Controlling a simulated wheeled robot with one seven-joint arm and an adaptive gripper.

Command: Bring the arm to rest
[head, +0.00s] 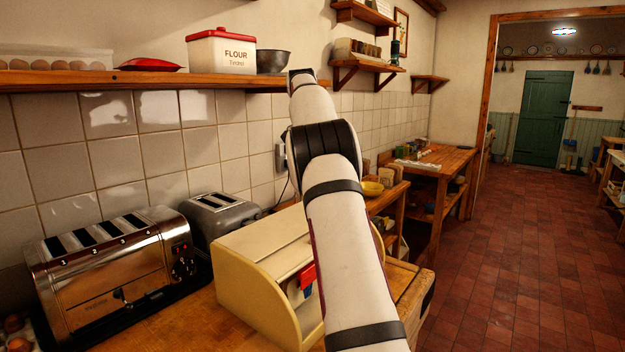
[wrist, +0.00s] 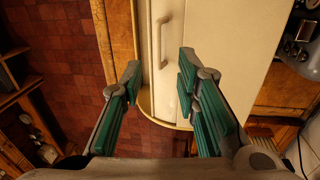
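My arm (head: 345,255) is white with dark bands and reaches forward and up over the counter in the head view. My gripper is hidden from the head view. In the wrist view my gripper (wrist: 161,78) is open, its two green-padded fingers spread apart with nothing held between them. It points toward the cream bread bin (wrist: 225,40), whose pale handle (wrist: 164,42) shows beyond the fingertips. The fingers appear clear of the bin, though the exact gap is hard to tell. The bread bin (head: 250,260) also stands beside and partly behind my arm in the head view.
A chrome toaster (head: 110,275) and a grey toaster (head: 222,214) stand left of the bread bin. A wall shelf (head: 150,81) bears a flour tin (head: 221,52) and a metal bowl (head: 273,61) near my arm. The tiled floor (head: 510,240) at right is open.

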